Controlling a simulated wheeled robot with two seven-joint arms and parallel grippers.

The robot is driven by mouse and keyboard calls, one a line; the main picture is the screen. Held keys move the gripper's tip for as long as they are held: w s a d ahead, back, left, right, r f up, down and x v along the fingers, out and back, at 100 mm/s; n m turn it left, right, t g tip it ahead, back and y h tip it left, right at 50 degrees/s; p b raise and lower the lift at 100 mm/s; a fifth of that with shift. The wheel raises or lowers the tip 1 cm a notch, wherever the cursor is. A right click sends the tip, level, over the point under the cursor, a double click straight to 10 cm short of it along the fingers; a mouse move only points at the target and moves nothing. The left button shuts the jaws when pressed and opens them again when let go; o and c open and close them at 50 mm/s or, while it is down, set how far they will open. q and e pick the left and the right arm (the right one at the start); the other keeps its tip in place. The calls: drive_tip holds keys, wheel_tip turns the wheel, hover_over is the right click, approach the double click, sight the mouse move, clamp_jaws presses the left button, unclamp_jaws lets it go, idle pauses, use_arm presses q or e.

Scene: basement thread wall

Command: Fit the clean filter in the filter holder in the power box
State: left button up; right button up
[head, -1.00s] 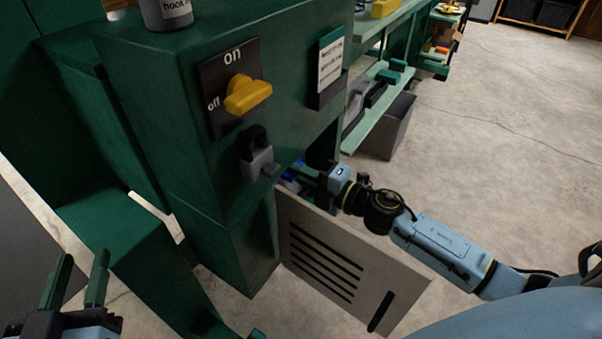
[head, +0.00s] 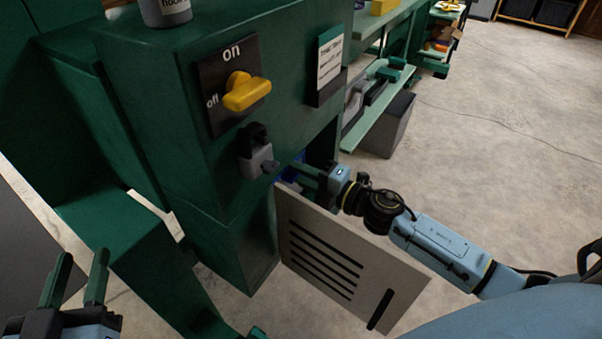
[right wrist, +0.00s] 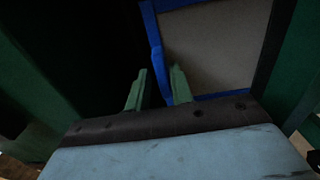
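The filter, a blue frame around a plain grey pad (right wrist: 215,45), stands inside the dark power box in the right wrist view. Only a bit of blue (head: 294,174) shows in the head view. My right gripper (right wrist: 160,82) reaches into the box opening, its green fingers apart, one on each side of the frame's left edge; a gap shows beside that edge. It also shows in the head view (head: 312,178). The holder is too dark to make out. My left gripper (head: 77,282) is open and empty at the lower left.
The slotted grey door (head: 335,260) hangs open below my right arm. On the green cabinet are a yellow switch (head: 245,92) at on, a grey padlock (head: 257,158) and a label plate (head: 328,65). Open floor (head: 500,150) lies to the right.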

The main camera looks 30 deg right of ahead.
drive_tip(key=shift+o, duration=1.4)
